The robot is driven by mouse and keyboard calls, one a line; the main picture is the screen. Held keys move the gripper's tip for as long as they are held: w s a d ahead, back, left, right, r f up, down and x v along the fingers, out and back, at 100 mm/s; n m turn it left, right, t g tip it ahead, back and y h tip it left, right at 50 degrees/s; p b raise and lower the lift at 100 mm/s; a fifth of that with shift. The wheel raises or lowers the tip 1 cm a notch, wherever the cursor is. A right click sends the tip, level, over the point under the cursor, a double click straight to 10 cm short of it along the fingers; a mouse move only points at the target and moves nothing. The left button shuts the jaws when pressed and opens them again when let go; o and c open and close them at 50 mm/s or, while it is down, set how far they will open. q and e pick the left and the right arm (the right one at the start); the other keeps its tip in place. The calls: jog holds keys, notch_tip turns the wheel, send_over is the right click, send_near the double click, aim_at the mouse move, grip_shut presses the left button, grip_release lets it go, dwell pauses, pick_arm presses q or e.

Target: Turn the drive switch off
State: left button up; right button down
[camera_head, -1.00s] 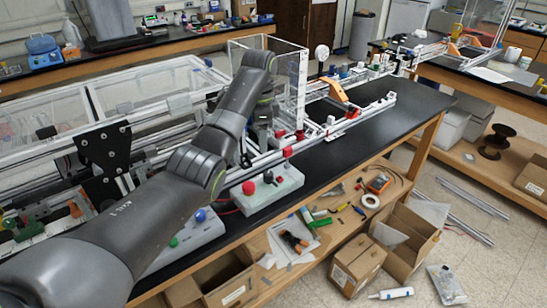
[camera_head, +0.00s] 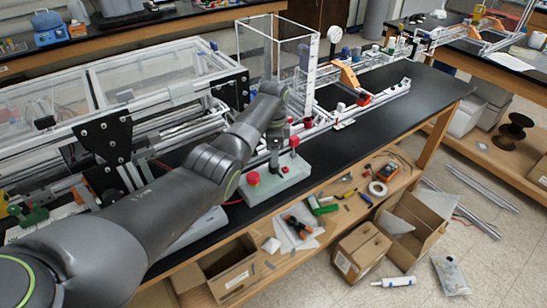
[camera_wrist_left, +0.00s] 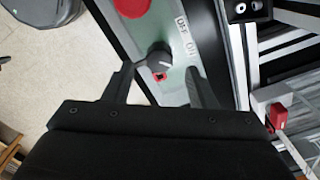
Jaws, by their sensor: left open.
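The drive switch (camera_wrist_left: 160,57) is a dark rotary knob on a pale grey-green control box (camera_head: 290,182). The words OFF and ON are printed beside it in the left wrist view. A small red mark (camera_wrist_left: 160,76) shows at the knob's near edge. A red mushroom button (camera_head: 252,179) is on the same box; it also shows in the left wrist view (camera_wrist_left: 131,4). My left gripper (camera_wrist_left: 158,72) is open, with one finger on each side of the knob; I cannot tell whether either touches it. In the head view it points down over the box, and the knob is hard to make out.
Another red knob (camera_head: 294,141) stands up close to the gripper. A clear-walled guard and rails (camera_head: 315,80) lie behind. The black bench top (camera_head: 410,110) is clear to the right.

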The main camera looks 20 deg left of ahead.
aim_at(276, 169)
pick_arm(q)
notch_tip(276, 169, down, 2)
jog(key=shift+f, duration=0.75)
pick_arm(e)
jog(key=shift+s+f, duration=0.15)
jog(key=shift+s, duration=0.7)
pick_arm(q)
jog(key=c, duration=1)
pick_arm(e)
jog(key=shift+w, duration=0.25)
